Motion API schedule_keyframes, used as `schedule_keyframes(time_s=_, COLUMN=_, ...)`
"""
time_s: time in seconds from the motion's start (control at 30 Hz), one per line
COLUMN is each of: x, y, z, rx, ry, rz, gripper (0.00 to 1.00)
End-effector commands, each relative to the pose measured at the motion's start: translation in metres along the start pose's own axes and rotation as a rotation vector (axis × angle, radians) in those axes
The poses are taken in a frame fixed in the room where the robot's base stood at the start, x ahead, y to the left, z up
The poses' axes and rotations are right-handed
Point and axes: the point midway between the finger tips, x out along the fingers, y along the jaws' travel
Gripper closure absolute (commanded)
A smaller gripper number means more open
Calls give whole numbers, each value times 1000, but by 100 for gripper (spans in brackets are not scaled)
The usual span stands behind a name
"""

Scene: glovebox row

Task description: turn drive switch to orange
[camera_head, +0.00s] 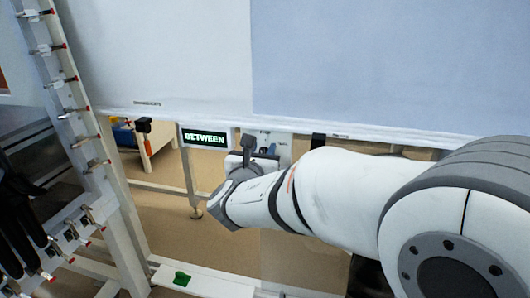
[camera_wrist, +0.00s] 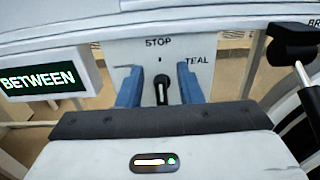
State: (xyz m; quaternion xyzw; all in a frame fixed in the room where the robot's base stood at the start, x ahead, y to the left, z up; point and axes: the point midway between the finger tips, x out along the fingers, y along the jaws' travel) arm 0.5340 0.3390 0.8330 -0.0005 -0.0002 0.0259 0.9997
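The drive switch (camera_wrist: 161,90) is a dark knob with a pale line, roughly upright on a light panel (camera_wrist: 140,52) in the wrist view. The panel reads STOP above the knob and TEAL to its right; no orange label shows, and my left finger covers part of that side. My gripper (camera_wrist: 160,90) has its two blue fingers either side of the knob, with gaps visible on both sides. A display (camera_wrist: 42,80) left of the panel reads BETWEEN in light letters; it also shows in the head view (camera_head: 205,138). In the head view my arm mostly hides the switch.
A black handle-like part (camera_wrist: 292,42) stands close on the right in the wrist view. In the head view, a white rack (camera_head: 85,130) with red-tipped pegs stands at left. A green knob (camera_head: 181,278) sits on a low white rail. Large pale panels fill the top.

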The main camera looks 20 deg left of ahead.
Motion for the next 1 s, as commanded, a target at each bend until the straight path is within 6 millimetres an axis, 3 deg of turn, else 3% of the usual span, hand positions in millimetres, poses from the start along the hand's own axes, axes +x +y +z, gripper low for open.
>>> schedule_keyframes(time_s=0.3, x=4, y=0, z=0, rx=0, ry=1, rz=0, gripper=67)
schedule_keyframes(time_s=0.7, x=4, y=0, z=0, rx=1, ry=1, rz=0, gripper=100)
schedule_keyframes(time_s=1.0, x=4, y=0, z=1, rx=-7, ry=1, rz=0, gripper=100)
